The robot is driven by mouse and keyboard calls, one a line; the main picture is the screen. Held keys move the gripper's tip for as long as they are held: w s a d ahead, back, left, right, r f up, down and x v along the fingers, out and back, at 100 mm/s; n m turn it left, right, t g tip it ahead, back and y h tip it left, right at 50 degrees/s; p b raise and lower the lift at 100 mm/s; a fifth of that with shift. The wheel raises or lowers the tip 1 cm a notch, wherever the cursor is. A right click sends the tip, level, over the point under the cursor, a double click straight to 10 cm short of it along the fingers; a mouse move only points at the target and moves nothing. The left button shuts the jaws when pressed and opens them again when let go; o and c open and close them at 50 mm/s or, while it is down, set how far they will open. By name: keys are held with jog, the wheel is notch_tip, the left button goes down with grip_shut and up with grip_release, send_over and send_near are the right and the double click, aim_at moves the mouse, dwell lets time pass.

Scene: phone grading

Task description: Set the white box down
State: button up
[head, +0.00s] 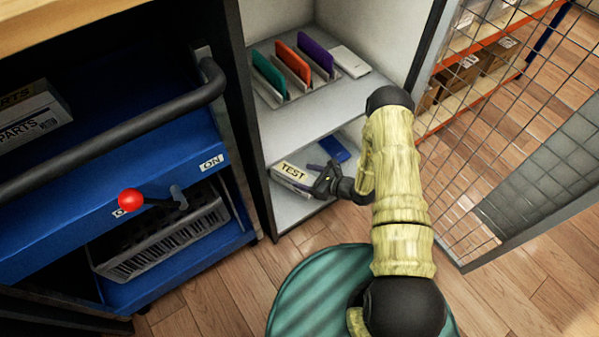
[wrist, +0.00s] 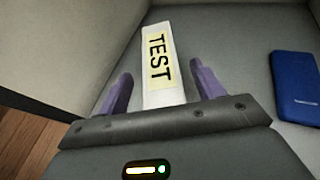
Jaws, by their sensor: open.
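The white box (head: 292,174) has a yellow label reading TEST and rests on the lower shelf (head: 290,206) of the cabinet, near its left side. In the wrist view the white box (wrist: 160,75) lies between and beyond my gripper's spread fingers, with gaps on both sides. My gripper (head: 318,178) is open at the shelf, close to the box's right end; in the wrist view my gripper (wrist: 160,90) shows two purple fingers apart. The box's near end is hidden behind the gripper body.
A blue phone (head: 334,149) lies on the same shelf, right of the box in the wrist view (wrist: 295,88). The upper shelf holds a rack with teal, red and purple phones (head: 291,63) and a white item (head: 350,61). A mesh door (head: 505,120) stands open at right.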

jog(key=p+v, duration=0.3)
jog(key=v, duration=0.5)
jog(key=shift+s+d+r, duration=0.1)
jog(key=shift+d, duration=0.05)
jog(key=s+a+r+n+g, duration=0.1)
jog(key=s+r+n+g, duration=0.25)
jog(key=r, duration=0.25)
jog(key=s+a+r+n+g+h, duration=0.1)
jog(key=s+r+n+g, duration=0.15)
jog(key=r+n, duration=0.3)
jog(key=s+a+r+n+g, duration=0.1)
jog(key=s+r+n+g, duration=0.15)
jog(key=r, duration=0.35)
jog(key=s+d+r+n+t+h, duration=0.2)
jog(key=d+r+n+h, duration=0.2)
jog(key=r, duration=0.4)
jog(key=s+d+r+n+t+h, duration=0.1)
jog(key=s+d+r+n+h, duration=0.1)
jog(key=d+r+n+h, duration=0.2)
notch_tip(320, 180, up, 4)
jog(key=n+h, duration=0.2)
jog(key=n, duration=0.3)
jog(key=shift+d+t, duration=0.3)
jog(key=shift+t, duration=0.05)
jog(key=shift+s+r, duration=0.1)
jog(key=shift+r, duration=0.1)
